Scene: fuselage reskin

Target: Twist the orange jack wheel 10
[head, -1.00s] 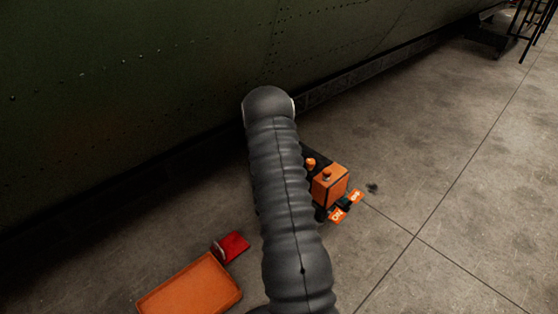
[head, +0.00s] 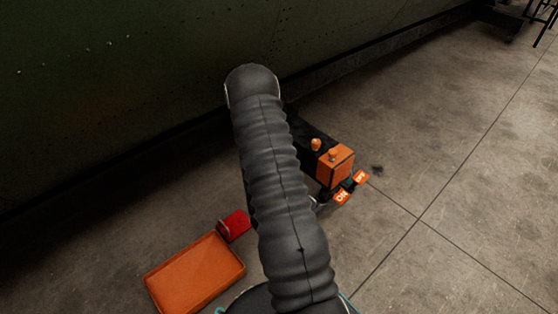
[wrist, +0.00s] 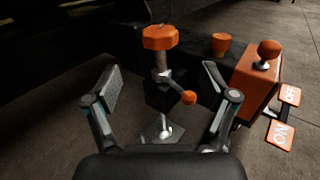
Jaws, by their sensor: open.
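The wrist view shows an orange faceted wheel (wrist: 160,38) on top of an upright threaded post, which I take to be the jack wheel. A lever with an orange ball (wrist: 188,97) sticks out below it. My gripper (wrist: 160,78) is open and empty, its two fingers spread either side of the post's line. The wheel stands beyond the fingertips and does not appear to touch them. In the head view my arm hides the wheel and my gripper.
An orange box with a knob (wrist: 258,80) and ON/OFF tags (wrist: 282,130) stands close to the right finger. In the head view an orange tray (head: 195,273) and a red block (head: 234,225) lie on the floor at lower left. The dark green fuselage (head: 120,90) rises behind.

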